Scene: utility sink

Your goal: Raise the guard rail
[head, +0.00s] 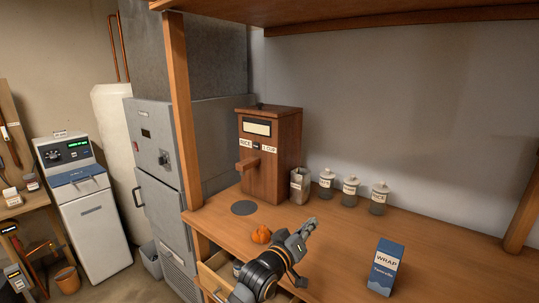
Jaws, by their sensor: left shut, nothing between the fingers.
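I cannot make out a guard rail in the head view. My left gripper (309,225) reaches in from the bottom over the wooden counter (335,258). Its fingers are shut with nothing between them. It is to the right of a small orange pumpkin-like object (261,234) and in front of the jars. My right gripper is not in view.
A wooden rice dispenser (285,160) stands on the counter, with a tin (299,186) and jars (350,192) beside it. A blue wrap box (385,267) stands at right. An open drawer (215,282) juts out below. A wooden post (182,110) and overhead shelf (350,14) frame the counter.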

